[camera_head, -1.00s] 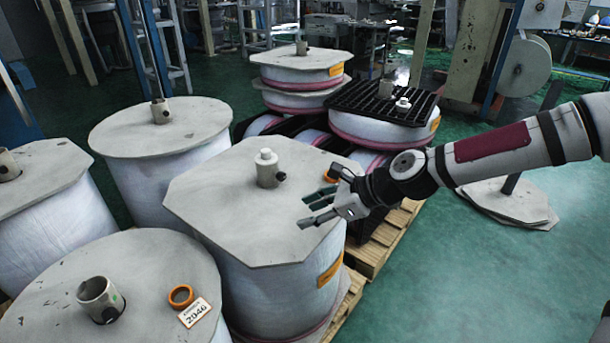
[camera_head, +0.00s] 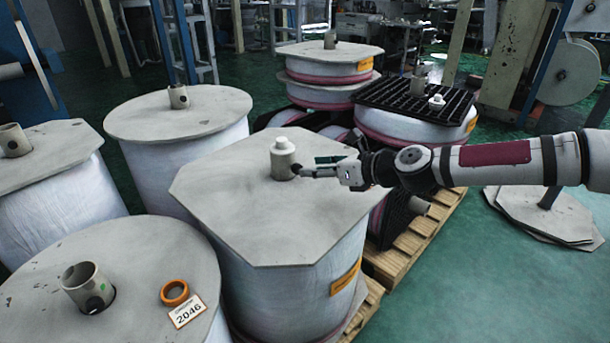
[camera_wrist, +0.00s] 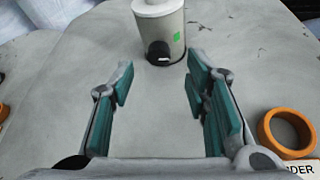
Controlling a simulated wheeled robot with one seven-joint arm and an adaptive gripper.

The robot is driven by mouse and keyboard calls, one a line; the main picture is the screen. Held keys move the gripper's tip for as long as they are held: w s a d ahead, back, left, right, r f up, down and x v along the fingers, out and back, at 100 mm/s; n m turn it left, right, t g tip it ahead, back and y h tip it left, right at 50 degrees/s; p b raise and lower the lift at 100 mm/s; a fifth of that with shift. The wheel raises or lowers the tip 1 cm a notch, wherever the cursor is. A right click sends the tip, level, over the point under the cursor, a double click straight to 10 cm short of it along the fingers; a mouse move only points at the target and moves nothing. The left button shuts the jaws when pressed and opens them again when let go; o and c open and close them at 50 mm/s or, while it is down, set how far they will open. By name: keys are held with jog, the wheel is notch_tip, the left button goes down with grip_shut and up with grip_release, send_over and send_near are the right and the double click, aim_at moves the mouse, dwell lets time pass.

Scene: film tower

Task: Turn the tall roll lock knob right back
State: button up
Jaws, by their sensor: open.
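The tall roll (camera_head: 265,205) has a grey octagonal top and stands at the middle of the head view. A grey core stub (camera_head: 283,166) with a white cap rises from it. The dark lock knob sticks out low on the stub's side, clear in the wrist view (camera_wrist: 158,52). My gripper (camera_head: 310,168) is open and empty, right of the stub in the head view. In the wrist view its teal-padded fingers (camera_wrist: 160,76) point at the knob, which lies beyond the tips and between their lines. A small gap shows there; in the head view the fingertips hide part of the knob.
An orange ring (camera_wrist: 287,133) and a partly seen tag lie at the right in the wrist view. Another orange ring (camera_head: 174,292) lies on the front-left roll beside a 2046 tag (camera_head: 188,312). Other rolls crowd left and behind. Green floor (camera_head: 470,290) is open at right.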

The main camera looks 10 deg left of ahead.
aim_at(295, 168)
jog(key=shift+b+x, duration=0.55)
jog(key=shift+x, duration=1.55)
grip_shut()
